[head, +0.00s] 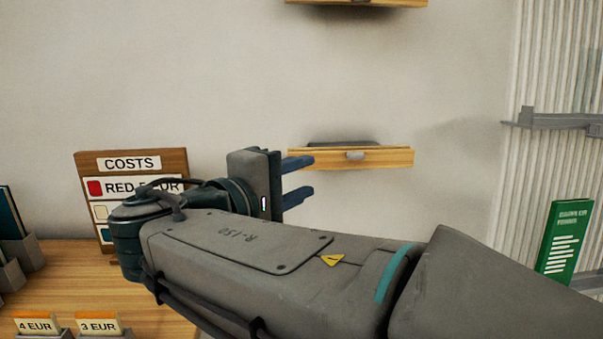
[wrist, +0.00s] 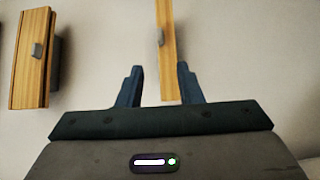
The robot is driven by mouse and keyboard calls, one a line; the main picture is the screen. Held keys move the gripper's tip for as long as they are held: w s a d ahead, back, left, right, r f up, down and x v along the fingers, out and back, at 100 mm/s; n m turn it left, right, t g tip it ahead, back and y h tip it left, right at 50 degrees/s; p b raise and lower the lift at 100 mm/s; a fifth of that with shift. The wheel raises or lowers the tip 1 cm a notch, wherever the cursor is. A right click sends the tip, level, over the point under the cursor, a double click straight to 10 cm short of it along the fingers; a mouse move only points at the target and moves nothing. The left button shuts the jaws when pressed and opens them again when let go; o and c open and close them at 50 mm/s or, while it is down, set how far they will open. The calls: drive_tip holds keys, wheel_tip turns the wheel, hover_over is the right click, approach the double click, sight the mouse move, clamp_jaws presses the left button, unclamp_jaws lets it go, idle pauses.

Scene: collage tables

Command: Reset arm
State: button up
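My gripper (head: 300,180) is raised in front of the wall, its two blue fingers apart and pointing right in the head view. In the wrist view my gripper (wrist: 161,88) is open, with a visible gap between the fingers. A small wooden shelf or drawer front (head: 380,158) with a grey handle is just right of the fingertips in the head view. In the wrist view a wooden front (wrist: 167,60) lines up with the gap between the fingers. I cannot tell whether the fingers touch it; nothing appears clamped. My arm fills the lower middle of the head view.
Another wooden front (head: 355,2) is higher on the wall. A COSTS board (head: 130,164) stands behind my arm on a wooden table (head: 70,272). Price cards (head: 98,325) are front left. A green sign (head: 565,240) is at right.

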drive_tip(key=s+d+f+m+g+y+p, duration=0.25)
drive_tip(key=d+f+g+p, duration=0.35)
drive_tip(key=d+p, duration=0.35)
drive_tip(key=s+d+f+m+g+y+p, duration=0.1)
drive_tip(key=s+f+m+g+y+p, duration=0.2)
drive_tip(key=s+m+y+p, duration=0.4)
drive_tip(key=s+y+p, duration=0.1)
drive_tip(key=y+p, duration=0.2)
drive_tip(key=shift+d+f+g, duration=0.3)
drive_tip(key=shift+f, duration=0.1)
drive_tip(key=shift+o, duration=0.4)
idle(0.4)
